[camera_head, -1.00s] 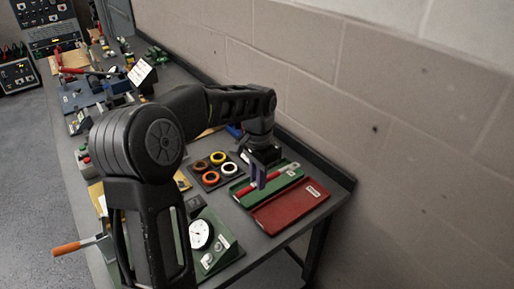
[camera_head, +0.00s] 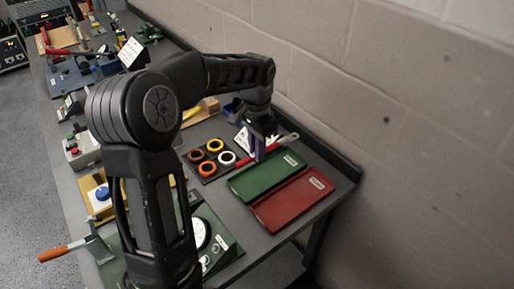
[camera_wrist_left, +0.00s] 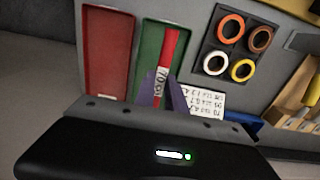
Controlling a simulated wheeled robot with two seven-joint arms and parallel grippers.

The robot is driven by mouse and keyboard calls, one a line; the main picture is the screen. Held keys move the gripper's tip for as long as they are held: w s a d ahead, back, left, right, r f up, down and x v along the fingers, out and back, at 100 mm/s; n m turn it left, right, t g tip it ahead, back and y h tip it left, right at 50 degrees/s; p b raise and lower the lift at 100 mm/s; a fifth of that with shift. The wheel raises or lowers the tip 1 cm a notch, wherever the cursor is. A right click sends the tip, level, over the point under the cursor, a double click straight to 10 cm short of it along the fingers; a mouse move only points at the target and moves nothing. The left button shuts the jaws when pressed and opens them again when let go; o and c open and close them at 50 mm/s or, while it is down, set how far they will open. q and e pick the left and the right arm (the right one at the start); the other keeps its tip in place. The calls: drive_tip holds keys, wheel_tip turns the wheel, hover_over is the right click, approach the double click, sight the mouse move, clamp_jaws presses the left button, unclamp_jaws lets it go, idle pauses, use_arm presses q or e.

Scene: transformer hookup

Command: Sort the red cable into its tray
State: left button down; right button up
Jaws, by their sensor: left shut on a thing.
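The red cable (camera_head: 284,141) is a straight red piece with a pale label, which reads about "70 qm" in the left wrist view (camera_wrist_left: 167,60). My left gripper (camera_head: 259,152) has purple fingers, shut on the cable. It holds the cable near the far edge of the green tray (camera_head: 262,181), seemingly raised above it. In the left wrist view the cable overlaps the right side of the green tray (camera_wrist_left: 148,50). The red tray (camera_head: 292,203) lies beside the green one and looks empty. My right gripper is not in view.
A dark board with coloured rings (camera_head: 208,169) lies left of the trays. A white printed card (camera_wrist_left: 204,101) stands close to the gripper. The block wall (camera_head: 400,110) runs behind the bench. A green panel with a dial (camera_head: 201,232) is at the near side.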

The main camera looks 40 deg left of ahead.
sight(257, 181)
use_arm(q)
drive_tip(key=shift+f+b, duration=0.45)
drive_tip(key=shift+f, duration=0.3)
drive_tip(key=shift+f+b, duration=2.9)
drive_tip(key=shift+f, duration=1.6)
drive_tip(key=c, duration=1.3)
unclamp_jaws()
wheel_tip(257, 181, up, 7)
drive_tip(key=p, duration=0.5)
